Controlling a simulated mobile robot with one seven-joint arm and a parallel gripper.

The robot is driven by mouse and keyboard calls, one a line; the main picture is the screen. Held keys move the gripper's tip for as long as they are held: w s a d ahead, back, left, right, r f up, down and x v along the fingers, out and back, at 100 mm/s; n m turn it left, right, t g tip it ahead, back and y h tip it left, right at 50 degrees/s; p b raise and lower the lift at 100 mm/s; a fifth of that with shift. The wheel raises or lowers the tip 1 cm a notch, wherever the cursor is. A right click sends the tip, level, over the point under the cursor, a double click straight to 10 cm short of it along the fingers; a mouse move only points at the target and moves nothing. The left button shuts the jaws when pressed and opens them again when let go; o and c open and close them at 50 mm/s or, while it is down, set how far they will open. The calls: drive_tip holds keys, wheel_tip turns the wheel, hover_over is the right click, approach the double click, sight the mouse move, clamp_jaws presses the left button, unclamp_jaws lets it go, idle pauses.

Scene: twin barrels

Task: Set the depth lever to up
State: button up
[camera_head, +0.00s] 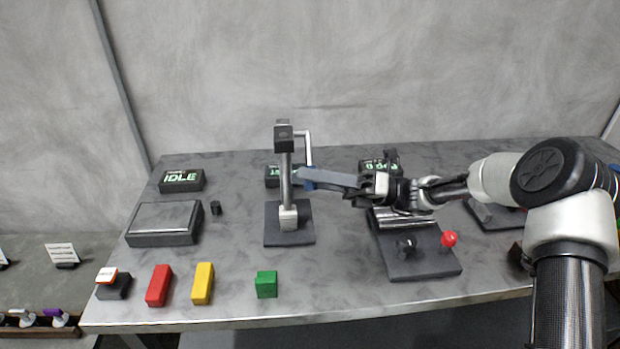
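My gripper (352,187) is over the middle of the table, pointing left. A long blue-grey bar (332,178) with a bluer end runs from it toward an upright post (286,180). I cannot tell whether the bar is held or whether it touches the post. The post stands on a dark base plate, with a dark block on top and a pale bent rod (309,146) at its right. Right of it, a dark plate carries metal cylinders (407,219) and a red ball knob (449,239). No lever is readably labelled as the depth lever. My gripper and arm partly hide this device.
A display reading IDLE (181,180) and a grey-topped box (166,222) stand at left. Red (159,285), yellow (203,283) and green (266,284) blocks lie along the front edge. Two more displays stand behind the devices. The front middle right of the table is clear.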

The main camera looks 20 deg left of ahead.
clamp_jaws()
drive_tip(key=p, duration=0.1)
drive_tip(key=r+m+p, duration=0.1)
drive_tip(key=p, duration=0.1)
drive_tip(key=r+m+t+p, duration=0.1)
drive_tip(key=p, duration=0.1)
drive_tip(key=shift+s+d, duration=0.25)
drive_tip(key=shift+s, duration=0.15)
drive_tip(key=m+p, duration=0.1)
drive_tip(key=p, duration=0.1)
drive_tip(key=r+m+p, duration=0.1)
drive_tip(key=s+m+t+p, duration=0.1)
drive_tip(key=p, duration=0.1)
drive_tip(key=shift+d+r+y+p, duration=0.25)
drive_tip(key=shift+r+y+p, duration=0.05)
drive_tip(key=shift+r+y, duration=0.1)
drive_tip(key=r+m+p, duration=0.1)
drive_tip(key=m+p, duration=0.1)
drive_tip(key=r+m+t+p, duration=0.1)
drive_tip(key=p, duration=0.2)
drive_tip(key=shift+s+d+m, duration=0.15)
drive_tip(key=shift+s+m, duration=0.15)
drive_tip(key=shift+m, duration=0.1)
drive_tip(key=m+p, duration=0.1)
drive_tip(key=r+m+t+p, duration=0.1)
drive_tip(key=p, duration=0.1)
drive_tip(key=shift+m, duration=0.3)
